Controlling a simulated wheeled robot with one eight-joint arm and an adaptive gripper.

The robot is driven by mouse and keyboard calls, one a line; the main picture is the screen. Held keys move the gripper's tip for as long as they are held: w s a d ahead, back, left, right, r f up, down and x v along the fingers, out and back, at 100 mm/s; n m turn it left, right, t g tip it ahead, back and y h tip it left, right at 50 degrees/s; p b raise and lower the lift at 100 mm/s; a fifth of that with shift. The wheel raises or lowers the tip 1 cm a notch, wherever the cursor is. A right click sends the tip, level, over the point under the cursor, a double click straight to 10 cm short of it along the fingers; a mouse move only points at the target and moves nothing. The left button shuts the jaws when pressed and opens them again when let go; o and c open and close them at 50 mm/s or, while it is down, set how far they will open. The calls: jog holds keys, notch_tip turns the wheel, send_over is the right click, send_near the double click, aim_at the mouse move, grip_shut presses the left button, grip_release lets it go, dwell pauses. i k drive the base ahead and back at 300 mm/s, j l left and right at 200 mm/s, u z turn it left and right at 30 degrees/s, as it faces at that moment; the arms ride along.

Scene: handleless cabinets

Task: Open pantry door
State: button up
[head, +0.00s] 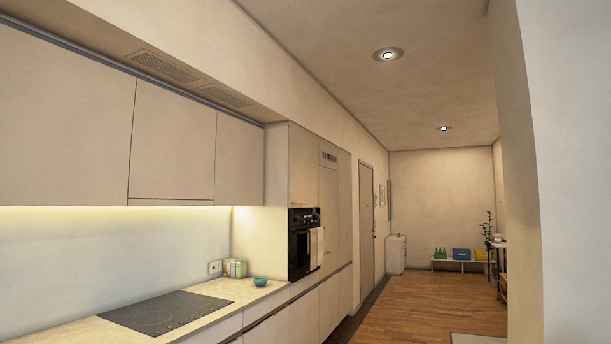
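Tall handleless cabinet doors stand past the oven on the left side in the head view. One tall door (328,210) has a small vent grille near its top and looks shut. Another narrow tall panel (344,210) beside it also looks shut. I cannot tell which of these is the pantry door. A room door (366,230) with a frame stands farther along the same wall and looks shut. My gripper is not in view.
A counter (215,289) with a black cooktop (157,312), a teal bowl (260,281) and small boxes (236,268) runs along the left. A towel (317,247) hangs at the oven (301,240). A pale wall (575,170) stands close on the right. The wooden floor (430,305) is open ahead.

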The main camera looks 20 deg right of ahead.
aim_at(303, 149)
jog(key=i+l+z, duration=0.2)
jog(key=i, duration=0.2)
jog(key=i+l+z, duration=0.2)
jog(key=i, duration=0.2)
jog(key=i+j+z, duration=0.1)
jog(key=i+z, duration=0.2)
jog(key=i, duration=1.95)
